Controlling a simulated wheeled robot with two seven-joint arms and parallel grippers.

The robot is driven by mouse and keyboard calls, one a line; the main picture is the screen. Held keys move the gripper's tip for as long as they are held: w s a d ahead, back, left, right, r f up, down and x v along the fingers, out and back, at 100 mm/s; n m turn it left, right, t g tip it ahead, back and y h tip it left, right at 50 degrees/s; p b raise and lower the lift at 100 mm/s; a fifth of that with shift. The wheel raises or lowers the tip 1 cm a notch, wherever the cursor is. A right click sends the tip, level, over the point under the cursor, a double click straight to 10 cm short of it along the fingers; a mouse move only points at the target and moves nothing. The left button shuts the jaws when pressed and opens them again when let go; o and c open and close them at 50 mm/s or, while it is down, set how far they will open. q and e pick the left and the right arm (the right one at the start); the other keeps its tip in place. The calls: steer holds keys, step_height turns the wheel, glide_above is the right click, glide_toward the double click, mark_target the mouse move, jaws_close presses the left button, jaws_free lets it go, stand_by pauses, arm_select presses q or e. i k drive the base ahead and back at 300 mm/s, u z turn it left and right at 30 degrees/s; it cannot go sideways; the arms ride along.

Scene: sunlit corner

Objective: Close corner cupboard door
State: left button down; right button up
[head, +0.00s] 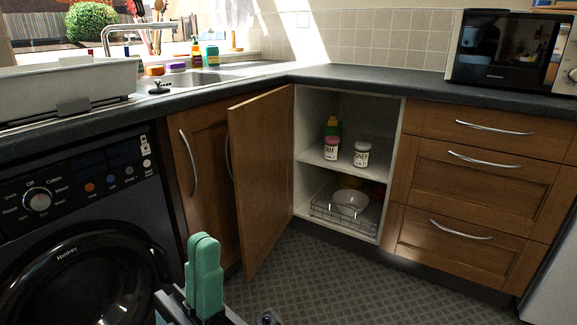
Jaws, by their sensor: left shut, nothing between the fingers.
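The corner cupboard door (262,178) is brown wood and stands open, swung out to the left of the cupboard opening. A bit of its curved metal handle (228,158) shows at its left edge. The open cupboard (367,115) has pale inner walls, a shelf with jars and a bottle, and a wire basket with bowls below. My left gripper (205,245) has green fingers, shut together and empty. It is low in the picture, in front of the door and to its left, apart from it as far as I can tell. My right gripper is not in view.
A washing machine (75,220) stands at the left, next to another closed cupboard door (202,165). Drawers (475,180) with metal handles are to the right. The dark worktop (350,76) runs above. The tiled floor (330,285) before the cupboard is clear.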

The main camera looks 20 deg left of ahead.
mark_target(261, 133)
steer(key=z, duration=0.05)
steer(key=i, duration=0.95)
steer(key=u, duration=0.45)
